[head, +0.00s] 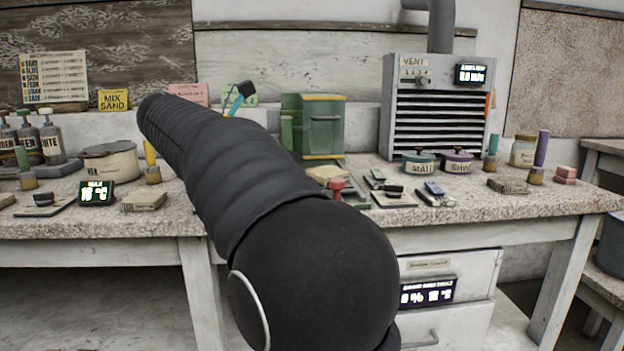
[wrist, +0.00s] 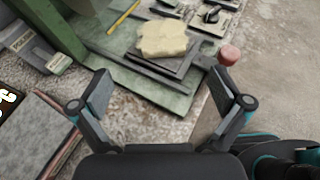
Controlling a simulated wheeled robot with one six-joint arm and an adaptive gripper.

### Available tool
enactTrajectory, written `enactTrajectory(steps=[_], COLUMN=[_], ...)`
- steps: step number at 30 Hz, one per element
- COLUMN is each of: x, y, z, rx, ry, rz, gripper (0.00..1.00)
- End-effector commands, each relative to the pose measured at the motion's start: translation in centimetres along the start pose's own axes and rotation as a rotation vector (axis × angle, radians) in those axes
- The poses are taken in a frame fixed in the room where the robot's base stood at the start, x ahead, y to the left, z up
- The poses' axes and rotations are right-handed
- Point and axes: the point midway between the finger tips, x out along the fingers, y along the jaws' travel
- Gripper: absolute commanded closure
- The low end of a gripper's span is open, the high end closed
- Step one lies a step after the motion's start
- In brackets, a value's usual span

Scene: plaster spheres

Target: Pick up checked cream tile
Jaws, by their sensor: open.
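A cream tile-like piece (wrist: 163,38) lies on a stack of dark plates (wrist: 172,62) in the wrist view. Its edge looks uneven, and I cannot make out a check pattern. A cream piece (head: 327,173) also shows on the bench in the head view, just right of my arm. My gripper (wrist: 161,103) is open and empty, its two fingers spread wide. The cream piece is ahead of the fingers, beyond the fingertips and not touched. In the head view my arm hides much of the bench middle.
A red knob (wrist: 229,55) stands right of the stack. A green box-like device (head: 322,125) stands behind the cream piece. Small tools and plates (head: 388,192) lie to the right. A vented metal unit (head: 440,110) stands at the back of the bench (head: 530,208).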

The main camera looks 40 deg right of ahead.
Motion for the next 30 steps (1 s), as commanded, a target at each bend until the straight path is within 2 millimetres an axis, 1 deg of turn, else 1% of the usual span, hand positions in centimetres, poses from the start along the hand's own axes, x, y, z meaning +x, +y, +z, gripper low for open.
enactTrajectory(steps=[2, 5, 12, 15, 23, 30], x=[0.7, 2.2, 6.5, 7.7, 9.3, 12.6], y=[0.1, 0.0, 0.0, 0.0, -0.1, -0.6], z=[0.2, 0.2, 0.2, 0.2, 0.1, 0.0], rx=[-0.009, -0.012, -0.011, -0.011, -0.011, -0.01], ry=[-0.009, -0.011, -0.009, -0.009, -0.009, -0.009], rz=[-0.008, -0.01, -0.009, -0.008, -0.007, -0.008], gripper=[0.0, 0.0, 0.0, 0.0, 0.0, 0.0])
